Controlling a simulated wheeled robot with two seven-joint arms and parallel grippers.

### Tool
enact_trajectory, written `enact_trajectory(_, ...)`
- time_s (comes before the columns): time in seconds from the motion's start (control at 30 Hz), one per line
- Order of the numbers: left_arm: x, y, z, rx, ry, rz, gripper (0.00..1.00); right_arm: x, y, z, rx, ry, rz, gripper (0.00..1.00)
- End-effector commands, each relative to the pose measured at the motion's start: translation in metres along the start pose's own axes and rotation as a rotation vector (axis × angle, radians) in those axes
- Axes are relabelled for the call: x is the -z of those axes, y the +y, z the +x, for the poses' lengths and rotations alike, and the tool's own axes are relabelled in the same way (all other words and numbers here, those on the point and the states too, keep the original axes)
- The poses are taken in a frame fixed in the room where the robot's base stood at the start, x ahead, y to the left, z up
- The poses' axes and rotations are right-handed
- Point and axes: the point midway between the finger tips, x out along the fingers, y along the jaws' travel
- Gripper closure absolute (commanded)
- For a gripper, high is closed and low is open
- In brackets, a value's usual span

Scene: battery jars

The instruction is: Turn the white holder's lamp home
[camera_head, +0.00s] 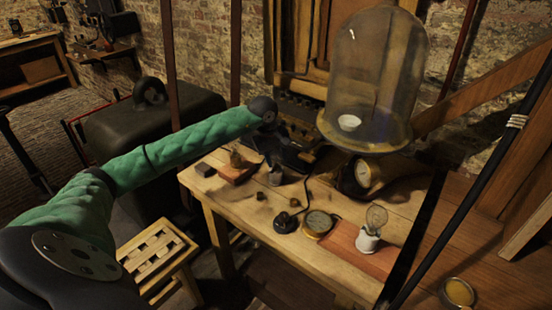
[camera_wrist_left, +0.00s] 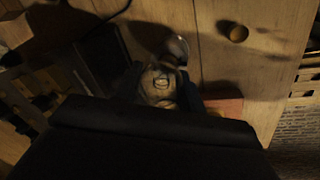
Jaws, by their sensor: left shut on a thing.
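A white holder (camera_head: 367,241) stands upright at the right of the bench, with a clear glass lamp (camera_head: 376,217) in its top. My left gripper (camera_head: 274,163) is well to the left of it, pointing down at the back of the bench. It is shut on a small greyish thing (camera_head: 275,178) that looks like another lamp in a holder. In the left wrist view a rounded, glassy top with a wire-like loop (camera_wrist_left: 160,84) shows between the fingers. Shadow and my gripper hide its lower part. My right gripper is out of view.
A large glass bell jar (camera_head: 372,75) rises behind the bench. A brass dial (camera_head: 319,223), a black knob-topped piece (camera_head: 285,222) and a small wooden knob (camera_head: 261,196) lie between the gripper and white holder. A reddish block (camera_head: 238,172) is left of the gripper.

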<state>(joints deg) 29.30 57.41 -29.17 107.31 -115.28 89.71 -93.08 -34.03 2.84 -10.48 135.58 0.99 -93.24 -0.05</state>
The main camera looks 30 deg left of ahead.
Motion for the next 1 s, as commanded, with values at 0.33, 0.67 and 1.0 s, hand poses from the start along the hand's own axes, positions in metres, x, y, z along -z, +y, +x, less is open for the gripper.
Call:
enact_trajectory(0.33,0.0,0.0,0.001,0.001,-0.007,0.029,0.88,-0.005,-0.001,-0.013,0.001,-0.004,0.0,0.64)
enact_trajectory(0.67,0.0,0.0,0.002,0.0,-0.023,0.109,0.88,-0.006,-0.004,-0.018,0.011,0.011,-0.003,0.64)
enact_trajectory(1.0,0.0,0.001,0.001,0.002,-0.044,0.199,0.88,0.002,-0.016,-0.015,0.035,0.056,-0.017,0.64)
